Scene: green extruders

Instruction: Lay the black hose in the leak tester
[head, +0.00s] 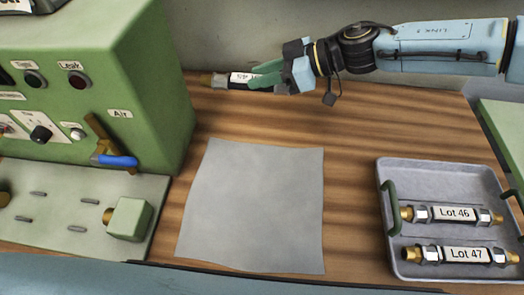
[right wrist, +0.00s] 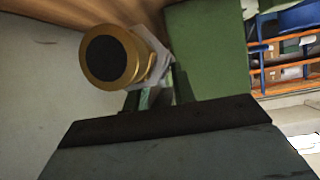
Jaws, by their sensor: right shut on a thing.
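My right gripper (head: 268,78) is shut on a black hose (head: 220,81) with a white label and a brass end, held above the back of the wooden table. The label is partly hidden by the green fingers. In the right wrist view the hose's brass end (right wrist: 106,58) with its dark face points towards the camera. The leak tester (head: 85,80) is a green box at the left with a lamp marked Leak and a blue-handled Air valve (head: 115,160). Its pale green bed (head: 82,185) in front has short pegs and a green block with a brass nozzle (head: 128,217). My left gripper is not in view.
A grey tray (head: 384,165) with green handles stands at the right. It holds two black hoses labelled Lot 46 (head: 452,214) and Lot 47 (head: 462,255). A bare grey mat (head: 252,205) lies mid-table. A wall (head: 300,25) rises behind the table.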

